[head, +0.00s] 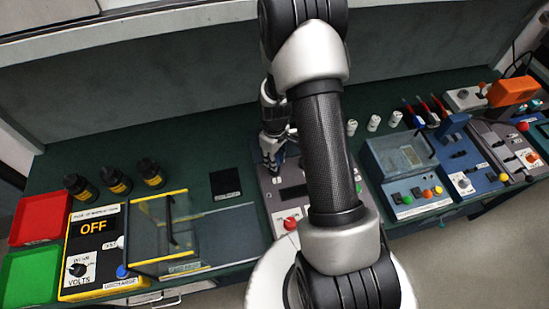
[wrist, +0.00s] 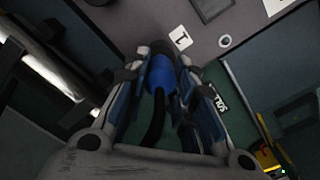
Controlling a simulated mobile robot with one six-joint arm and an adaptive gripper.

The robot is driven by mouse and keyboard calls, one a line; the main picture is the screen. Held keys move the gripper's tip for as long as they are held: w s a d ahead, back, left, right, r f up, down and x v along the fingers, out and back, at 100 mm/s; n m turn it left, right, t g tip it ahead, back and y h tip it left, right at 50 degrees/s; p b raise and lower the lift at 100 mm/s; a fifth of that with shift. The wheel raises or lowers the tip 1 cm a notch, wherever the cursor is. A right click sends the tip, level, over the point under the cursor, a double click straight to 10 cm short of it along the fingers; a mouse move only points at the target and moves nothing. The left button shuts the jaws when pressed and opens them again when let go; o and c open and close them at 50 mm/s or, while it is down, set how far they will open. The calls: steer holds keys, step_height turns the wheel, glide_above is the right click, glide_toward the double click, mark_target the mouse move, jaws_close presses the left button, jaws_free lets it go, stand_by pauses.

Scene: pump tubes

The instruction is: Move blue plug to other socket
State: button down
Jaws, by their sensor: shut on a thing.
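The blue plug (wrist: 161,73) is between the fingers of my gripper (wrist: 158,84) in the wrist view. My gripper is shut on it, and a black cable runs from the plug back toward the gripper's palm. The plug's front end meets a dark ring beside a white label marked 1 on a grey panel (wrist: 205,22). I cannot tell whether it is seated in a socket. A small round fitting (wrist: 224,41) shows right of the label. In the head view my gripper (head: 271,162) is at the back left of the grey panel (head: 266,187); the plug is not discernible there.
My arm covers part of the grey panel with a red knob (head: 291,223). A clear-lidded box (head: 165,232) stands to the left and a blue-grey unit (head: 398,160) to the right. Black bottles (head: 115,180) and white cylinders (head: 373,123) stand on the green bench.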

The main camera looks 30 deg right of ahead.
steer(key=shift+r+p, duration=1.15)
steer(key=shift+r, duration=0.85)
steer(key=shift+d, duration=0.1)
